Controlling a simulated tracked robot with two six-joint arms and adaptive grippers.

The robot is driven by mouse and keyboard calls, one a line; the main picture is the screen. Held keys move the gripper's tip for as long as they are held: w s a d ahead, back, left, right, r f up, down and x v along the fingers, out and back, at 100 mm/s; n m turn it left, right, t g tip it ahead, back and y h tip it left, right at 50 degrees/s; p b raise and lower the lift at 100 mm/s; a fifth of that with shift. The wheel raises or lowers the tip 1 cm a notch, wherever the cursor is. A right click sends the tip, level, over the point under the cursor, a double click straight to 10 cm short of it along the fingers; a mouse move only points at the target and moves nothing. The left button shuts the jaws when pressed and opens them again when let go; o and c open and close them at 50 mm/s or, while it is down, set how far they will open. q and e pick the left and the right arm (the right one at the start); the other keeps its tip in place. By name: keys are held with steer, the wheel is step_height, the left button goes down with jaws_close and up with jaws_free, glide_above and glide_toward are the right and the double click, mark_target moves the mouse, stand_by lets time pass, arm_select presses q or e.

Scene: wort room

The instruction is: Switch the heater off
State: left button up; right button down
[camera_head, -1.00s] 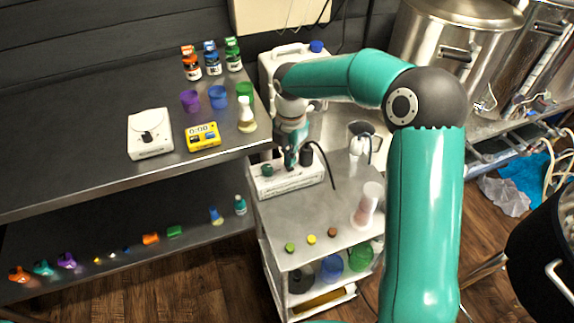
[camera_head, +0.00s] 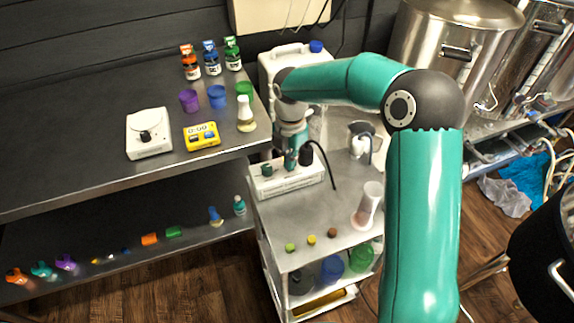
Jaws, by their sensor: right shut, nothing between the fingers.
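A white power strip (camera_head: 285,181) lies on the grey cart top. A black plug (camera_head: 306,155) with a dark cable sits in it, and a dark green piece (camera_head: 267,170) shows at its left end. My right gripper (camera_head: 290,160) points down at the strip, just left of the plug, shut with nothing held. Whether its tips touch the strip I cannot tell. The cable runs right, near a metal jug (camera_head: 358,130) with a white fitting (camera_head: 360,146); I cannot tell which object is the heater. My left gripper is out of view.
A white canister (camera_head: 290,60) stands behind my right wrist. A pinkish-white cylinder (camera_head: 367,205) and several small coloured caps (camera_head: 311,240) are on the cart. The steel bench (camera_head: 100,190) at left holds a scale (camera_head: 149,134), a yellow timer (camera_head: 202,136), cups and bottles.

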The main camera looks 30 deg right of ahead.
steer(key=shift+f, duration=0.35)
step_height(320, 180, up, 7)
steer(key=p, duration=0.5)
steer(key=shift+p, duration=0.4)
stand_by(0.6)
